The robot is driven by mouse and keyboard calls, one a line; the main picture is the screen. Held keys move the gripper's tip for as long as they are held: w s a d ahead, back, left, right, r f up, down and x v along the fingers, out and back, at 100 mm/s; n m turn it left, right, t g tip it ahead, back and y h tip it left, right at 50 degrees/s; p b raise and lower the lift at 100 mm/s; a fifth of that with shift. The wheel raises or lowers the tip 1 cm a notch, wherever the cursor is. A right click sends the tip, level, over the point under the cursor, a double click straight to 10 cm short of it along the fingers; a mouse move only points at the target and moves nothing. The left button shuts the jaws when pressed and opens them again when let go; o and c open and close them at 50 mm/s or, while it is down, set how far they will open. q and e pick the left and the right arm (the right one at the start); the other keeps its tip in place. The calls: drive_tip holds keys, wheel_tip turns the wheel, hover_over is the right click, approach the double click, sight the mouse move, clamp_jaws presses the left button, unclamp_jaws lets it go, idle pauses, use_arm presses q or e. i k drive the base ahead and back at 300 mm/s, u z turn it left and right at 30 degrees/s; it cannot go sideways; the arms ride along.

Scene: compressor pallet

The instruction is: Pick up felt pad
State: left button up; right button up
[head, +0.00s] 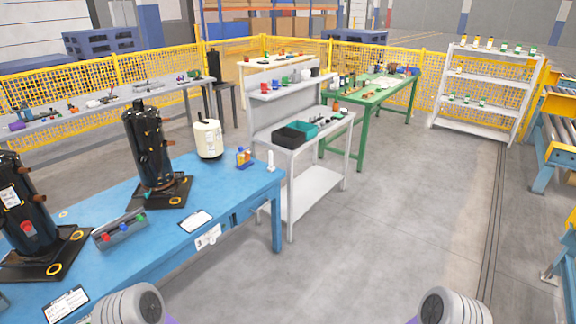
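I cannot pick out a felt pad for sure; the small items are too small to tell. On the blue table (235,187), two black compressors stand on flat dark square bases with yellow rings. One compressor (148,145) is near the table's middle; the other (18,200) is at the left edge, partly cut off. A cream canister (208,139) stands at the back. Only grey rounded parts of my arms show at the bottom edge; neither gripper is in view.
A grey workbench (318,140) holds a black bin (290,137) and a teal bin (302,127). A green table (375,97) with small items stands behind it. A white shelf rack (487,93) is at the back right. The floor (400,220) right of the tables is clear.

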sight(271, 168)
drive_tip(key=z, duration=0.6)
drive_tip(key=i, duration=1.85)
drive_tip(key=u, duration=0.55)
drive_tip(key=i, duration=1.2)
drive_tip(key=u, duration=1.15)
